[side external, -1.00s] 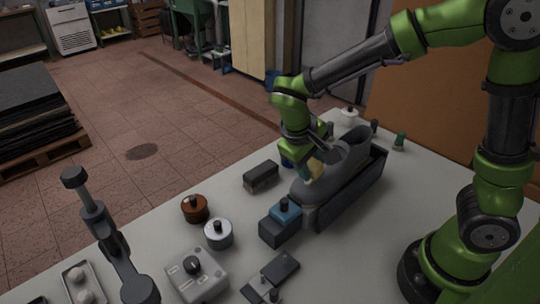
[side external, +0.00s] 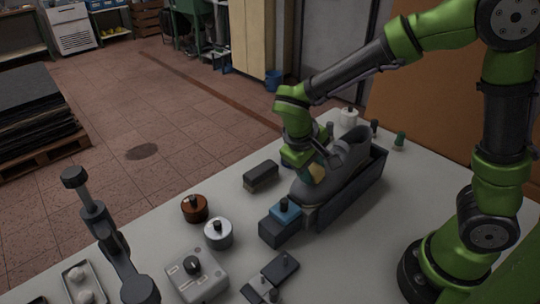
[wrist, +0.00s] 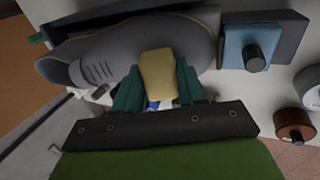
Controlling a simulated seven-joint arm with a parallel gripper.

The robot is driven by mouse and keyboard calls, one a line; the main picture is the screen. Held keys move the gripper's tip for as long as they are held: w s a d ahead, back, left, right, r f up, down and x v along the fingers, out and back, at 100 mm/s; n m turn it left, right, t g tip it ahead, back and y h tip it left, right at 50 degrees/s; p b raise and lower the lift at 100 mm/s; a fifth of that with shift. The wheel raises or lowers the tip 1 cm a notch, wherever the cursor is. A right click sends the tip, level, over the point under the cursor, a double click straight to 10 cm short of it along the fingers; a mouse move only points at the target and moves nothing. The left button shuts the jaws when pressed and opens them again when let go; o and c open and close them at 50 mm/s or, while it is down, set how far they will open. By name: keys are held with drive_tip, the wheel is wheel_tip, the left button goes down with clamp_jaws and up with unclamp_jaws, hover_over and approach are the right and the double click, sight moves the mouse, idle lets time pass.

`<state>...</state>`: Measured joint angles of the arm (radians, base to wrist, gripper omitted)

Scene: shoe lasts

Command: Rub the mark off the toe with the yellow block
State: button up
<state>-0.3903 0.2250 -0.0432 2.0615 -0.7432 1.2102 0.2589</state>
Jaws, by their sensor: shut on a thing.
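The grey shoe (side external: 345,158) sits in a dark cradle (side external: 350,197), its toe pointing toward the lower left in the side view. In the wrist view the shoe (wrist: 125,45) lies across the top, toe to the right. My gripper (wrist: 158,85) is shut on the yellow block (wrist: 158,70), which lies over the side of the shoe's forefoot. The block (side external: 317,172) shows small below my gripper (side external: 312,165) in the side view, at the shoe's upper front. I cannot tell whether it presses on the surface. No mark is visible; the block and fingers hide part of the shoe.
A blue-topped block (side external: 285,212) stands at the toe end of the cradle. A dark brush-like block (side external: 261,176), a brown pot (side external: 195,209), a silver pot (side external: 218,233) and a grey control box (side external: 195,275) stand to the left. White and green bottles are behind.

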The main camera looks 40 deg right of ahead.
sight(303, 188)
drive_tip(key=shift+a+f, duration=0.35)
drive_tip(key=shift+a, duration=0.6)
drive_tip(key=shift+a+f, duration=0.3)
drive_tip(key=shift+a, duration=0.6)
drive_tip(key=shift+f, duration=0.1)
drive_tip(key=shift+d+r, duration=0.25)
drive_tip(key=shift+d, duration=0.85)
drive_tip(key=shift+d+r, duration=0.25)
drive_tip(key=shift+d, duration=0.8)
drive_tip(key=shift+v, duration=3.2)
drive_tip(key=shift+a, duration=0.15)
drive_tip(key=v, duration=0.3)
drive_tip(key=shift+f, duration=0.15)
